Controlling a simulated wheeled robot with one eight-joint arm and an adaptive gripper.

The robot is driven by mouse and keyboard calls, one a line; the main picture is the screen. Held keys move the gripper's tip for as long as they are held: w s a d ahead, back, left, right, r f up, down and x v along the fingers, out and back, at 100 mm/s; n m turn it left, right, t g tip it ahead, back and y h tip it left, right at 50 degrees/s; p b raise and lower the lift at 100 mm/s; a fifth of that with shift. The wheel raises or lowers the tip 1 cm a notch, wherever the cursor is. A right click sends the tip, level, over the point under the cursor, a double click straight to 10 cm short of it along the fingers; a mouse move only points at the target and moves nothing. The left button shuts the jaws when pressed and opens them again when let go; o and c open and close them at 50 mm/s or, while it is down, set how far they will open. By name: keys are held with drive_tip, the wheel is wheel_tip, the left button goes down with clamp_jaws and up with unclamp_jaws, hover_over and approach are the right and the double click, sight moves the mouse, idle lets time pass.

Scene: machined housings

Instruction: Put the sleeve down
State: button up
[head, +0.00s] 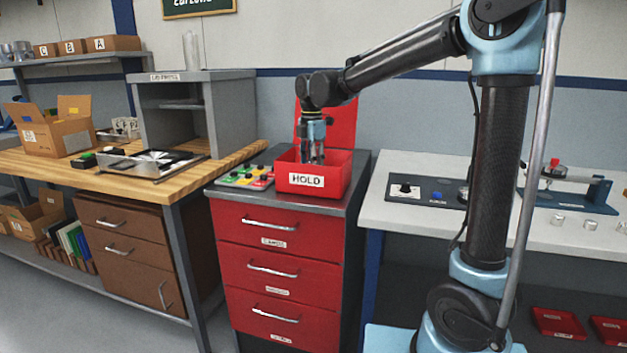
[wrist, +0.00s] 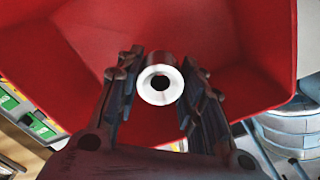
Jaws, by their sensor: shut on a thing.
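The sleeve (wrist: 160,85) is a small, pale metal ring-shaped part with a dark central hole, seen end-on in the wrist view. My gripper (wrist: 160,92) is shut on it, with one dark finger on each side. In the head view my gripper (head: 313,160) points down into the red bin labelled HOLD (head: 306,181). The bin's red inside surrounds the sleeve in the wrist view (wrist: 235,45). The bin's front wall hides the fingertips, and I cannot tell whether the sleeve touches the floor.
The bin stands on a red drawer cabinet (head: 270,247). A tray of green, red and yellow pieces (head: 244,177) sits left of it. A wooden bench (head: 215,166) is further left, and a pale bench (head: 400,212) is at right. A red panel (head: 340,127) rises behind the bin.

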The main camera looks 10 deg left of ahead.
drive_tip(key=shift+f, duration=2.05)
drive_tip(key=o, duration=1.3)
drive_tip(key=shift+f, duration=0.1)
wheel_tip(320, 180, up, 12)
